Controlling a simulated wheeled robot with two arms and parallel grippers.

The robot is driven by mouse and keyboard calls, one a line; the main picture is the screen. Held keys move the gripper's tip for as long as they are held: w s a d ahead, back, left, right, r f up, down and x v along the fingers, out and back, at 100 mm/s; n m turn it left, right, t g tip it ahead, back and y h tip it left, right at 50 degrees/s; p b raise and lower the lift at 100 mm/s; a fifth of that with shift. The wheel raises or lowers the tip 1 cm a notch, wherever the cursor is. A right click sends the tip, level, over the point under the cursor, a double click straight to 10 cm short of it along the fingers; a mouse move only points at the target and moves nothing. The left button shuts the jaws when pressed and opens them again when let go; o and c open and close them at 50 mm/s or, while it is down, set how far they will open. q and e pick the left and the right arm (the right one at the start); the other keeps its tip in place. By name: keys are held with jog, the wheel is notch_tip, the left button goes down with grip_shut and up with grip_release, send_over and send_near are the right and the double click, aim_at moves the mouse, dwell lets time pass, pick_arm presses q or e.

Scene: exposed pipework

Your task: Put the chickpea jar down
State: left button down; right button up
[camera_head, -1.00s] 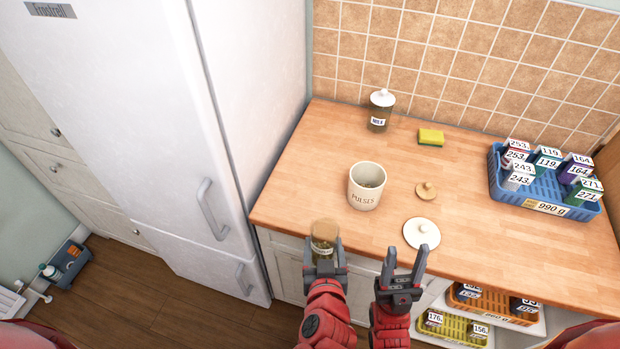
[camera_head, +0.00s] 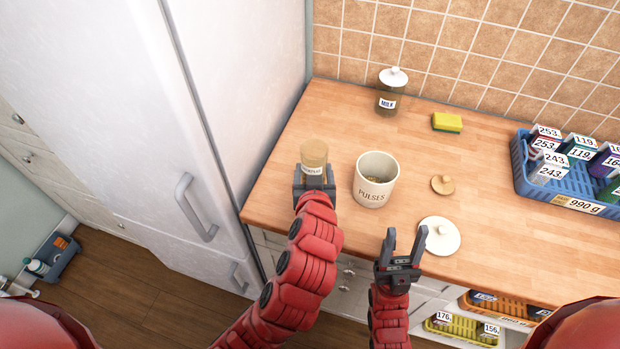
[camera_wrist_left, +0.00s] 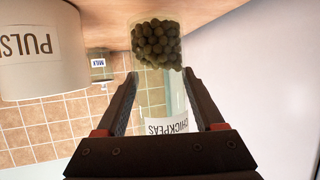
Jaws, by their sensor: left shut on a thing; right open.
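The chickpea jar (camera_head: 314,155) is clear, with a white label, and stands roughly upright at the counter's left side. In the left wrist view the jar (camera_wrist_left: 158,45) shows upside down, with dark round chickpeas at its base end and a CHICKPEAS label. My left gripper (camera_head: 314,180) is shut on the jar; its fingers (camera_wrist_left: 160,85) flank it in the wrist view. The jar's base is at or close to the counter top; I cannot tell if it touches. My right gripper (camera_head: 405,245) is open and empty, near the counter's front edge.
The open PULSES pot (camera_head: 376,181) stands just right of the jar. A wooden lid (camera_head: 442,185), a white lid (camera_head: 439,236), a sponge (camera_head: 447,122), a MILK jar (camera_head: 390,92) and a blue basket (camera_head: 556,192) are on the counter (camera_head: 340,115). The fridge (camera_head: 225,110) stands left.

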pick_arm(q)
jog(key=w+f+p, duration=0.1)
jog(key=w, duration=0.1)
jog(key=w+a+f+p, duration=0.1)
jog(key=w+f+p, duration=0.1)
jog(key=shift+f, duration=0.2)
jog(key=shift+d, duration=0.1)
